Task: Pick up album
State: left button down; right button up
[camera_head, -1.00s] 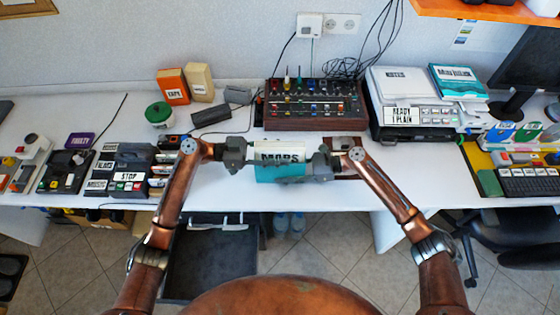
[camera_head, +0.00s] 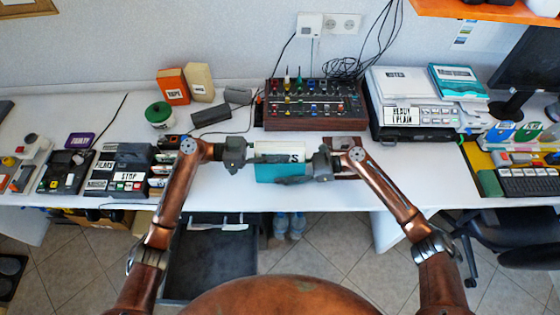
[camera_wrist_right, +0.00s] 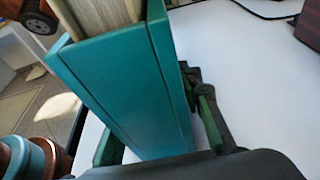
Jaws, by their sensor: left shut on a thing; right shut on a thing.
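The album (camera_head: 265,172) is a teal and white book-like thing with dark lettering, partly hidden by my right gripper. It is held between my two grippers in front of the mixer, over the desk's front part. My left gripper (camera_head: 246,156) is shut on its left end. My right gripper (camera_head: 312,168) is shut on its right end. In the right wrist view, the album (camera_wrist_right: 122,85) shows its teal cover and pale page edges, tilted, between the fingers of my right gripper (camera_wrist_right: 160,135).
A mixer (camera_head: 312,103) with knobs stands behind the album. A stack of devices (camera_head: 412,100) is to the right. A green-lidded jar (camera_head: 159,114) and several small boxes are to the left. An open drawer (camera_head: 210,262) lies below the white desk (camera_head: 345,193).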

pick_arm(q)
notch_tip(320, 180, up, 18)
dwell(0.6)
pick_arm(e)
jog(key=o, duration=0.9)
jog(key=shift+o, duration=0.2)
jog(key=shift+d, duration=0.1)
jog(key=v, duration=1.2)
jog(key=shift+s, duration=0.1)
